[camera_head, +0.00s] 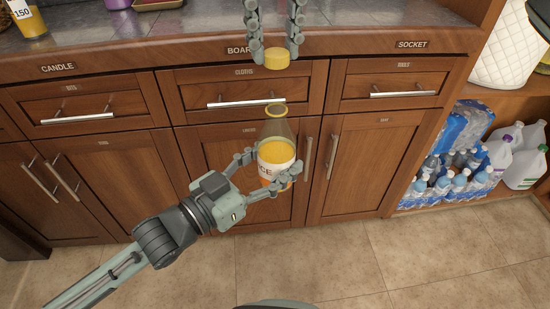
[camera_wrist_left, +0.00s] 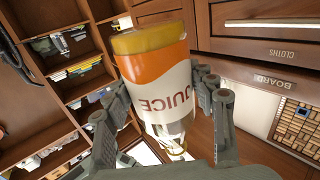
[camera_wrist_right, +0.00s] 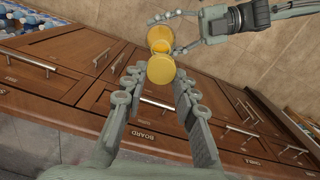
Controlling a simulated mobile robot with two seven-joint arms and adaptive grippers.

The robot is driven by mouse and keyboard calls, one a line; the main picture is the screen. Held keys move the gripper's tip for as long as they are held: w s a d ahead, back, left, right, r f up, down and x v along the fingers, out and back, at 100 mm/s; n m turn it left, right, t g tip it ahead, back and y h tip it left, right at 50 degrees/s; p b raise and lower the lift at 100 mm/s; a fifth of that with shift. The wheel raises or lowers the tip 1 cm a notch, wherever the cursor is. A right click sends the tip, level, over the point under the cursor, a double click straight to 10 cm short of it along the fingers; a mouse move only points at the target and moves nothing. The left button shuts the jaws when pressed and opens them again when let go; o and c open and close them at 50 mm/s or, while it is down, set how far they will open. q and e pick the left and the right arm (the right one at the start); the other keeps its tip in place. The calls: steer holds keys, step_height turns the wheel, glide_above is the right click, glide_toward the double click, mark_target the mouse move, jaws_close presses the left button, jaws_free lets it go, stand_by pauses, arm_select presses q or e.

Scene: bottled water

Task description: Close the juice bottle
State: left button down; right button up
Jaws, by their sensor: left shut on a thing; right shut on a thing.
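The juice bottle (camera_head: 275,135) is clear with orange juice and a white label, and its open neck points up. My left gripper (camera_head: 275,172) is shut around its body and holds it in front of the cabinet doors. The bottle fills the middle of the left wrist view (camera_wrist_left: 160,75). My right gripper (camera_head: 275,48) is shut on the yellow cap (camera_head: 277,61), above the bottle mouth with a clear gap between. In the right wrist view the cap (camera_wrist_right: 161,69) sits between the fingertips and the bottle (camera_wrist_right: 160,38) is partly hidden behind it.
The wooden counter (camera_head: 170,42) with drawers and metal handles (camera_head: 247,103) is close behind both grippers. Another juice bottle (camera_head: 27,18) stands on the counter at far left. Bottled water packs (camera_head: 450,180) and jugs (camera_head: 525,160) are on a low shelf at right. The tiled floor (camera_head: 350,265) is clear.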

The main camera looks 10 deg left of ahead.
mark_target(275, 98)
steer(key=shift+f, duration=2.05)
steer(key=shift+f, duration=0.8)
steer(key=shift+f, duration=0.6)
